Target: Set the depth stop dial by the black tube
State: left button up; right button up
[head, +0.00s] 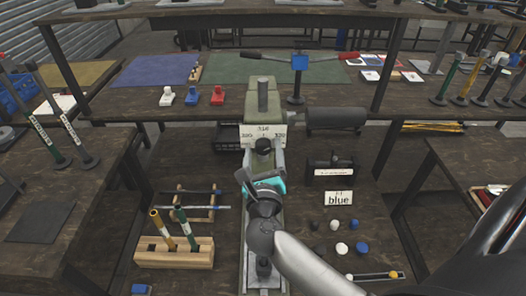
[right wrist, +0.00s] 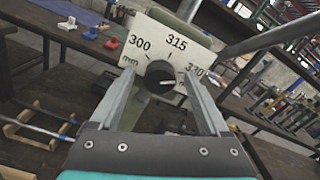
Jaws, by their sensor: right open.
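The depth stop dial is a black round knob (right wrist: 158,76) on a white plate (head: 262,134) marked 300, 315 and 330 mm. A light mark on the knob points right, toward the 330 side. In the head view, the plate is on the grey-green press (head: 263,95). My right gripper (head: 263,172) is open below the plate. In the right wrist view its fingers stand either side of the knob; I cannot tell whether they touch it. A dark tube with a blue end (head: 190,206) lies across a wooden cradle at left. My left gripper is not in view.
A wooden block (head: 174,252) holds a brown and a green tube. A dark cylinder (head: 336,118) lies beside the press. White, red and blue pieces (head: 192,97) sit behind.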

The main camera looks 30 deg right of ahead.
grip_shut()
dwell(0.6)
